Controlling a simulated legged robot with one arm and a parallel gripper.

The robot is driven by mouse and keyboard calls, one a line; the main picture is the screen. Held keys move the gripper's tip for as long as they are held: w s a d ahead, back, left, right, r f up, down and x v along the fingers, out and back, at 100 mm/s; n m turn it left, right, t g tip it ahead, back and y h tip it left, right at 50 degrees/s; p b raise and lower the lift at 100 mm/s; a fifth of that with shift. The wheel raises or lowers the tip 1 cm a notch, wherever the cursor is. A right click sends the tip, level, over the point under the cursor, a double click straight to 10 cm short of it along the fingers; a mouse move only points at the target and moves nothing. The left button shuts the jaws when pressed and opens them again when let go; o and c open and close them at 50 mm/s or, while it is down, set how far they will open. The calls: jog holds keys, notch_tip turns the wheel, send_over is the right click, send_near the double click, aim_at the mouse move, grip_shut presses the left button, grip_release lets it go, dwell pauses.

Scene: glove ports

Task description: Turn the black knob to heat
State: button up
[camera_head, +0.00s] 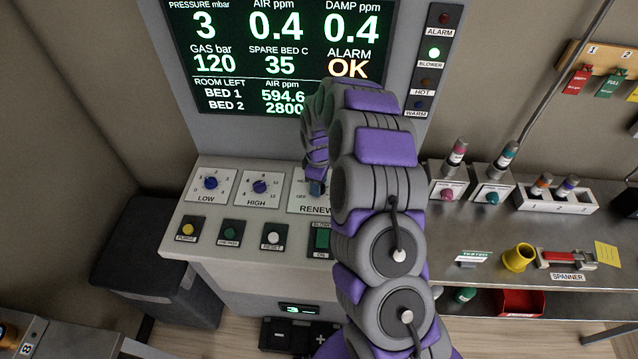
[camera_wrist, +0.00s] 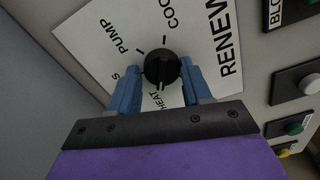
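The black knob (camera_wrist: 161,68) sits on a white plate (camera_wrist: 205,35) lettered RENEW, with PUMP, COO and HEAT legible around it; another label is cut off. A pale line shows at the knob's lower edge, on the HEAT side. My gripper (camera_wrist: 161,72) has its two blue fingers on either side of the knob, open around it with narrow gaps; contact is not clear. In the head view my gripper (camera_head: 316,187) is at the RENEW plate (camera_head: 310,207), and the arm and fingers hide the knob.
Two blue knobs, LOW (camera_head: 211,183) and HIGH (camera_head: 260,186), are left of the plate. A row of buttons, including a white RESET button (camera_head: 273,237), lies below. The display (camera_head: 280,50) reads ALARM OK. A metal bench (camera_head: 420,240) is right of my arm.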

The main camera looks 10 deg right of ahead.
jog(key=o, duration=0.4)
notch_tip(320, 180, up, 17)
jog(key=shift+r+p, duration=0.1)
jog(key=shift+p, duration=0.3)
dwell(0.4)
jog(key=shift+a, duration=0.1)
